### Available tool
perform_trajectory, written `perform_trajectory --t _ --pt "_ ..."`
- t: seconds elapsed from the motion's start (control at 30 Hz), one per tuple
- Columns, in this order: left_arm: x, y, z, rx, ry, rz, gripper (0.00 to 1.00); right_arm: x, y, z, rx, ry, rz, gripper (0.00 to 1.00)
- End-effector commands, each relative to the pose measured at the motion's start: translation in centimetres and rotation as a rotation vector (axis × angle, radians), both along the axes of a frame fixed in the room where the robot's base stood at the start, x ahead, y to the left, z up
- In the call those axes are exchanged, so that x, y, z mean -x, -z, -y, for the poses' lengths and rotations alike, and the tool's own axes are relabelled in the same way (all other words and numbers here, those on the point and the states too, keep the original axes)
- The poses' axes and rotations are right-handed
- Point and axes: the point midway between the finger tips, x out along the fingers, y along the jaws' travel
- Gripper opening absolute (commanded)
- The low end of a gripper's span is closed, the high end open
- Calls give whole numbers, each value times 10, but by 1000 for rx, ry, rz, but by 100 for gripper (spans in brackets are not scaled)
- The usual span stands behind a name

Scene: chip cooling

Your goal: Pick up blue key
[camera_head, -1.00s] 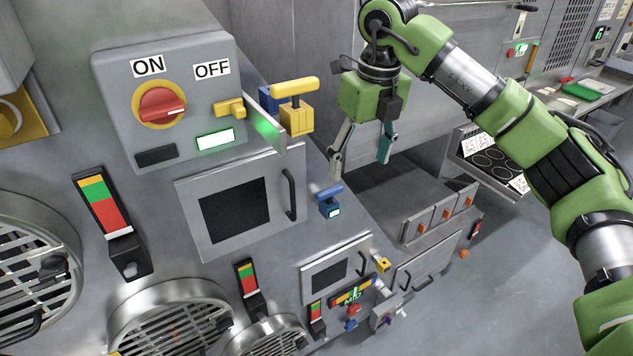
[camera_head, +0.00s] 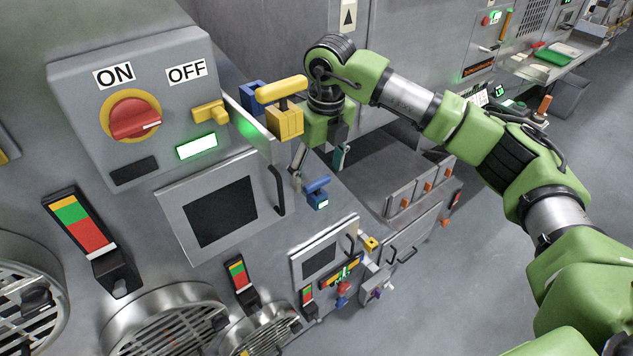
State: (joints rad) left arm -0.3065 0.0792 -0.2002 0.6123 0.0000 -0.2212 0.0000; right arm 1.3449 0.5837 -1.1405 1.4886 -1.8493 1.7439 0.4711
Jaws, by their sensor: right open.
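A small blue key (camera_head: 317,186) with a T-shaped handle sits in a blue block (camera_head: 317,201) with a lit green-white window, on the grey machine panel right of the dark screen. My right gripper (camera_head: 318,170) is open and empty, just above and behind the blue key in the picture. Its two fingers point down, one to the left and one to the right of the key's handle. I cannot tell whether a finger touches it. My left gripper is not in view.
A larger yellow key (camera_head: 281,90) in a yellow block stands close to the right gripper, partly in front of it, with another blue block (camera_head: 252,94) behind. A red knob (camera_head: 135,118) and small yellow key (camera_head: 210,112) are on the ON/OFF box.

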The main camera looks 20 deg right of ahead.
Motion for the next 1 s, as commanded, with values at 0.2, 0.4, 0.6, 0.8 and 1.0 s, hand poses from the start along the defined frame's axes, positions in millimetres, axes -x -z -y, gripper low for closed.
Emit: perform_trajectory --t 0.2,0.4,0.6,0.8,1.0 --pt "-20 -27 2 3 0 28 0 2 22 -1 1 0 -6 68" --pt "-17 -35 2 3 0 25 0 -1 46 -2 1 0 -4 68" --pt "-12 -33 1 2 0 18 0 -1 49 -2 0 0 -1 68" --pt "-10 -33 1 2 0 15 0 -1 49 -2 0 0 -1 29" --pt "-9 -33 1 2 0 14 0 -1 48 -2 0 0 -1 25"
